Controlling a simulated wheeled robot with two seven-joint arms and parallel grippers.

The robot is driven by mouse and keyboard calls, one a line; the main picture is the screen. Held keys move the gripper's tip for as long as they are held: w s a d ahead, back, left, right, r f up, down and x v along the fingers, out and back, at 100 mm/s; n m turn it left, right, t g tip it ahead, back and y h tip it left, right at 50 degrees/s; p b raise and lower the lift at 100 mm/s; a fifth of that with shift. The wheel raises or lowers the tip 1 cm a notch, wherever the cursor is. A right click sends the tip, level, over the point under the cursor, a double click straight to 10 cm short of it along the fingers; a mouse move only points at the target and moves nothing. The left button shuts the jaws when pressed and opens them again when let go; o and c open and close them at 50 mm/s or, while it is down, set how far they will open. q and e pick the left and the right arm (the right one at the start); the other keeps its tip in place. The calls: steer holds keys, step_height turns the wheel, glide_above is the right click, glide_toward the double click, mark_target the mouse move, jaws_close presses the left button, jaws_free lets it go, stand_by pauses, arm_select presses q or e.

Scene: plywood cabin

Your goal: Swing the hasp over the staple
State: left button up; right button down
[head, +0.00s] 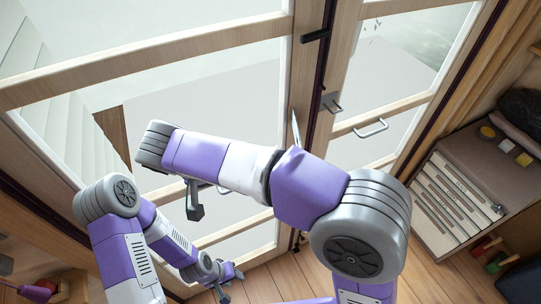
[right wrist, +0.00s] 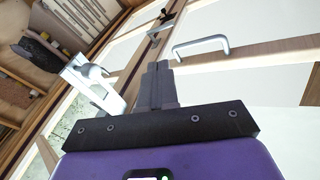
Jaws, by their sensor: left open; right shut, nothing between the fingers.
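The staple (head: 333,104) is a small dark loop on a grey plate, near the meeting edges of the glazed doors; it also shows in the right wrist view (right wrist: 155,37). The hasp (head: 296,128) appears as a thin pale metal strip standing out from the door, apart from the staple, its lower part hidden by my right arm. In the right wrist view, the hasp (right wrist: 115,104) is a pale slotted plate left of my right gripper (right wrist: 158,68). That gripper is shut and empty, with a visible gap to the hasp. My left gripper (head: 231,284) is open and low, far from both.
A metal pull handle (head: 370,128) sticks out of the right door, and a black lever (head: 315,35) is higher up. The wooden floor (head: 405,285) shows bare below. My right arm crosses in front of the doors.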

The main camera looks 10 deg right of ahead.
step_height(320, 180, up, 9)
steer(key=s+m+t+h, duration=0.1)
steer(key=s+m, duration=0.1)
steer(key=s, duration=0.1)
steer(key=w+d+f, duration=0.3)
steer(key=d+f, duration=0.5)
steer(key=d, duration=0.1)
steer(key=shift+w, duration=0.35)
steer(key=shift+d, duration=0.1)
